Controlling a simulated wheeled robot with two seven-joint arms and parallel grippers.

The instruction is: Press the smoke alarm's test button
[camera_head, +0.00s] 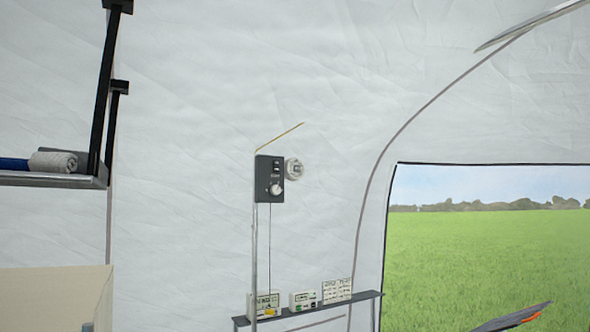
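A small round white device (294,169) with a grey centre is on the tent wall, just right of a dark control panel (264,179). It may be the smoke alarm, but it is too small for me to make out a test button. The panel has small switches and a pale round knob (275,188). Neither of my grippers can be made out in the head view.
A narrow grey shelf (362,296) below the panel holds several small boxes and cards. A higher shelf (60,181) with rolled cloth is at left. A beige panel (55,293) is at lower left. A dark, orange-edged object (515,317) is at lower right.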

